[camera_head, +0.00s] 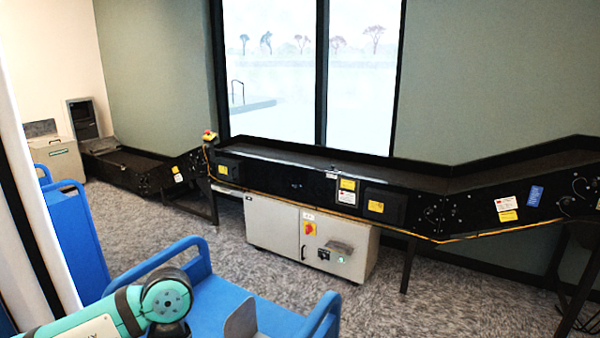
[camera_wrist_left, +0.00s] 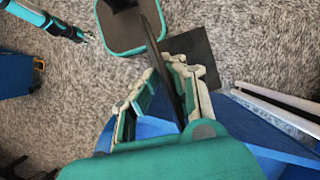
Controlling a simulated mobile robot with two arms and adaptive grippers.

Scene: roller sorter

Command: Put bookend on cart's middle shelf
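The grey bookend (camera_head: 241,318) shows at the bottom of the head view, in front of the blue cart (camera_head: 205,300). In the left wrist view the bookend (camera_wrist_left: 200,50) is a dark L-shaped plate. Its thin upright part runs between the two fingers of my left gripper (camera_wrist_left: 170,90), which appear closed on it. Carpet shows beyond it, and blue cart parts (camera_wrist_left: 265,135) lie close below and right. In the head view my left gripper is mostly cut off. My right gripper (camera_wrist_left: 88,37) is small at the upper left of the wrist view. The cart's middle shelf is hidden.
Another blue cart (camera_head: 75,235) stands at the left. A long black conveyor (camera_head: 300,178) runs along the wall and window, with a white control cabinet (camera_head: 310,240) beneath it. Carpet (camera_head: 450,295) is open between the near cart and the conveyor.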

